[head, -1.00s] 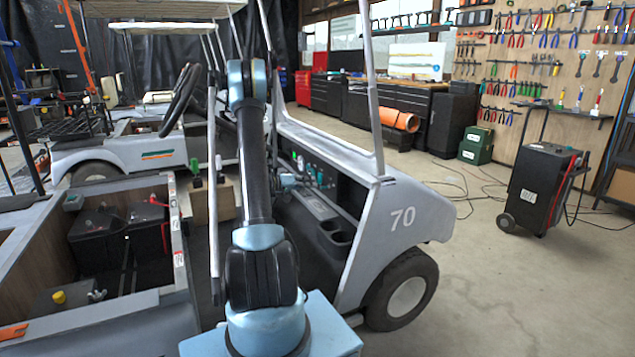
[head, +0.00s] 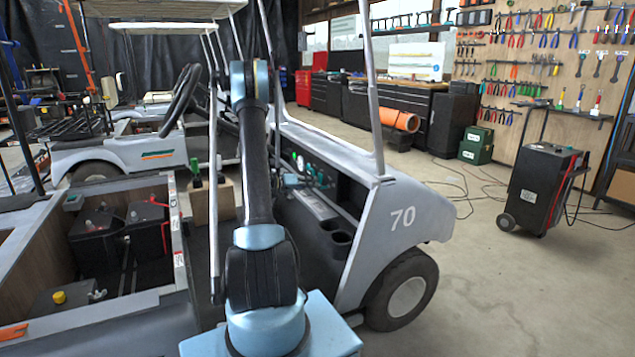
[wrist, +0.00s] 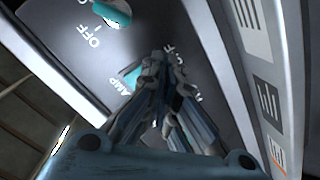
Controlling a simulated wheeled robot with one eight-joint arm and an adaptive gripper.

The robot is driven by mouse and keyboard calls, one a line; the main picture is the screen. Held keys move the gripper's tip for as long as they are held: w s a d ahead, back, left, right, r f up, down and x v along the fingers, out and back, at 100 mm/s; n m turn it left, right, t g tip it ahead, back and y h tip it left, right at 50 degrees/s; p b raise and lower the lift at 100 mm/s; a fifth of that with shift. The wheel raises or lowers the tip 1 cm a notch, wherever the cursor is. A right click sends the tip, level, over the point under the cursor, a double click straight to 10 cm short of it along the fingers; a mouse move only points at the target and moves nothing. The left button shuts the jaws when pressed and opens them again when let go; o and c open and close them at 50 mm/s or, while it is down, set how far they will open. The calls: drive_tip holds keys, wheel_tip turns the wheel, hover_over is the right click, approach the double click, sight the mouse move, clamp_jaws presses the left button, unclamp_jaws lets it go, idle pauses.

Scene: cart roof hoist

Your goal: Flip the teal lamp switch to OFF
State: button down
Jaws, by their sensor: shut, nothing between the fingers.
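In the wrist view, a dark panel carries a teal piece (wrist: 131,78) beside lettering that reads "AMP", with the rest hidden. This teal piece is mostly hidden behind my gripper (wrist: 166,60), so its lever position cannot be told. My gripper is shut and empty, with its fingertips at the panel close to the right of the teal piece. I cannot tell whether they touch it. In the head view, several small teal controls (head: 318,174) show on the cart's dashboard, with my gripper (head: 293,180) close to their left.
Another teal and white control (wrist: 113,12) sits at the top of the wrist view, near an "OFF" label. A pale panel edge with stickers (wrist: 262,80) runs along the right. In the head view, the cart's post (head: 372,90) and grey body numbered 70 (head: 402,218) stand right of my arm.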

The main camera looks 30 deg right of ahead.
drive_tip(key=shift+d, duration=0.2)
idle(0.3)
drive_tip(key=a+r, duration=0.1)
drive_tip(key=a, duration=0.6)
drive_tip(key=shift+w, duration=0.15)
idle(0.4)
idle(0.3)
drive_tip(key=shift+r, duration=0.1)
